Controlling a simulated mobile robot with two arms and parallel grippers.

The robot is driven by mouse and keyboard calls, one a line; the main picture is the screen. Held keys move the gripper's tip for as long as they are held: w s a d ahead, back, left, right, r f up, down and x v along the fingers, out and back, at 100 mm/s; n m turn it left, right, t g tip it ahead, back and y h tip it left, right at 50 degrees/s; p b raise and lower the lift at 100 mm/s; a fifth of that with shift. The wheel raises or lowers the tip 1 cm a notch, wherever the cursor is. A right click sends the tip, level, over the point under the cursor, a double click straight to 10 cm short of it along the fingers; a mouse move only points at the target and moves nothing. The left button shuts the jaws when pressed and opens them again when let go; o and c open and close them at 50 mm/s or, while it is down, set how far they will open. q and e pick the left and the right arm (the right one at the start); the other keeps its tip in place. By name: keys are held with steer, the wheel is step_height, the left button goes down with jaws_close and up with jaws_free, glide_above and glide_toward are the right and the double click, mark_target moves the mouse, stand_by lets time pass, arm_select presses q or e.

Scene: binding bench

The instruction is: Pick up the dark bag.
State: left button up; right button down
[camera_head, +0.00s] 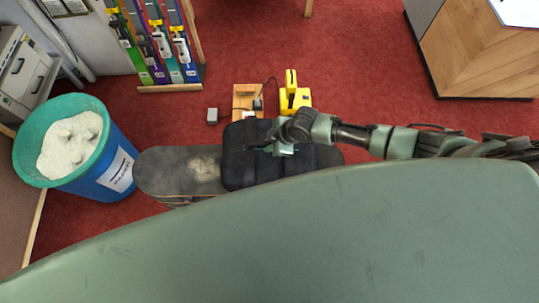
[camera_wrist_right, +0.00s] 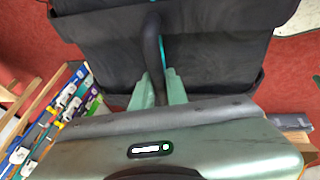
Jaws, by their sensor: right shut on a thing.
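The dark bag (camera_head: 238,160) is over the right part of a dark board with rounded ends in the head view; I cannot tell whether it rests on it or hangs just above it. My right gripper (camera_head: 281,149) reaches in from the right and is over the bag. In the right wrist view the bag (camera_wrist_right: 215,45) fills the top, and its dark handle strap (camera_wrist_right: 152,45) runs between the green fingers of my right gripper (camera_wrist_right: 160,90), which are shut on it. My left gripper is not in view.
The dark board (camera_head: 165,170) shows left of the bag. A blue bin (camera_head: 105,175) with white contents stands at the left. A yellow tool (camera_head: 293,95) and a wooden piece (camera_head: 243,97) lie behind the bag. Red floor (camera_head: 370,60) is clear at the back right.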

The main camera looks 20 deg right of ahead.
stand_by(0.5)
steer(key=shift+w+r, duration=0.1)
steer(key=shift+r, duration=0.1)
steer(key=shift+r, duration=0.25)
step_height(320, 180, up, 43)
steer(key=p, duration=1.2)
steer(key=shift+r, duration=0.2)
stand_by(0.4)
